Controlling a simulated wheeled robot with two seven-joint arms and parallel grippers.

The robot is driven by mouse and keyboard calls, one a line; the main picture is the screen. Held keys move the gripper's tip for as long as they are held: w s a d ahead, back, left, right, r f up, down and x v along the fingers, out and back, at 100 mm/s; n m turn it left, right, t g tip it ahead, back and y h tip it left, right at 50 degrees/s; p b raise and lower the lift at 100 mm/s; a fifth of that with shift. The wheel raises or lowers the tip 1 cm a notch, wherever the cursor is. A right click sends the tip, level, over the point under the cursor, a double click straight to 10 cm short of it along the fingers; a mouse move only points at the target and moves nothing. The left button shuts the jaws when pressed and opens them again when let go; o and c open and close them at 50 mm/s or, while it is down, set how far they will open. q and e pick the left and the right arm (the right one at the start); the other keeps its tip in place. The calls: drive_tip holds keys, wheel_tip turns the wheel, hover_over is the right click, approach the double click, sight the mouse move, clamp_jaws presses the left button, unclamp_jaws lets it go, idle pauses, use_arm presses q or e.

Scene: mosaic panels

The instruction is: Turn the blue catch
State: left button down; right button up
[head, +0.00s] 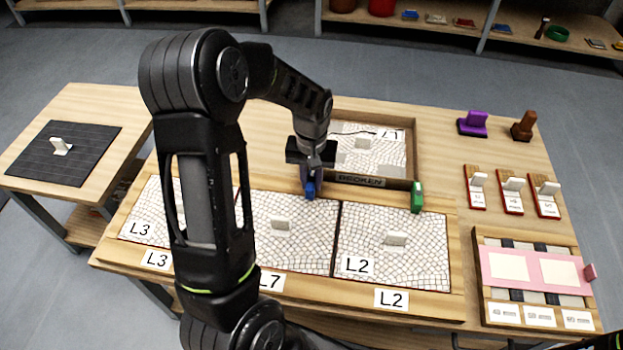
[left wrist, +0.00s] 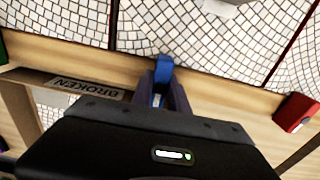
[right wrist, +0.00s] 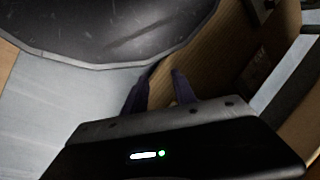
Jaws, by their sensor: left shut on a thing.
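The blue catch (head: 310,190) sits on the wooden rail behind the front mosaic panels, near the left end of the BROKEN tray. My left gripper (head: 313,172) comes down on it from above and is shut on it. In the left wrist view the catch (left wrist: 163,66) shows between the dark fingers (left wrist: 160,90), its blue end pointing toward the mosaic panels. Part of the catch is hidden by the fingers. My right gripper (right wrist: 158,90) shows only in its wrist view, its fingers apart with nothing between them.
A green catch (head: 417,197) stands on the rail to the right, and a red catch (left wrist: 295,113) shows in the left wrist view. Mosaic panels with handles, such as L2 (head: 420,250), lie in front. The BROKEN tray (head: 412,140) is behind. Purple (head: 473,124) and brown (head: 523,127) blocks stand back right.

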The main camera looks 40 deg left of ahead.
sight(312, 180)
use_arm(q)
drive_tip(key=c, duration=1.3)
unclamp_jaws()
wheel_tip(312, 180, up, 8)
drive_tip(key=shift+f+p, duration=0.1)
drive_tip(key=shift+p, duration=0.8)
